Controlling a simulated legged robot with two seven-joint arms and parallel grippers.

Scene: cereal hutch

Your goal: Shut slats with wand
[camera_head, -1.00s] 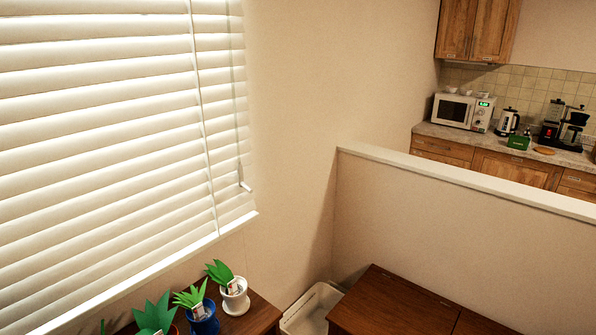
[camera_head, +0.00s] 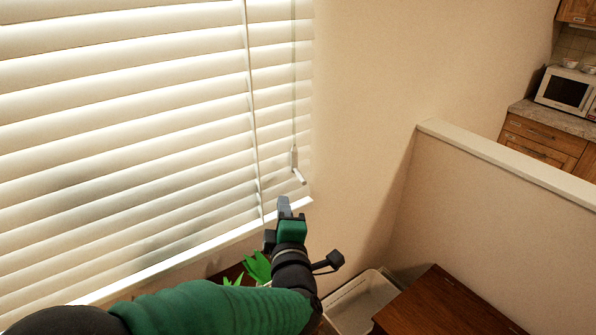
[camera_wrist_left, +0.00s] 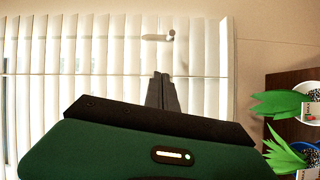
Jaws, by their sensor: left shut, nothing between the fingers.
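The white window blind (camera_head: 120,120) fills the left of the head view, its slats lying close together with bright bands between them. The thin wand (camera_head: 294,90) hangs near its right edge and ends in a short white bent handle (camera_head: 299,176). My left gripper (camera_head: 285,205) is shut and empty, just below the handle in the head view and apart from it. In the left wrist view the handle (camera_wrist_left: 157,37) stands out beyond the shut fingertips (camera_wrist_left: 162,78), with the slats behind. My right gripper is not in view.
Potted plants with green leaves (camera_head: 258,267) stand below the window, partly hidden by my arm; they also show in the left wrist view (camera_wrist_left: 278,104). A pale bin (camera_head: 362,303) and a brown wooden top (camera_head: 445,305) are at lower right. A low wall (camera_head: 480,210) stands at right.

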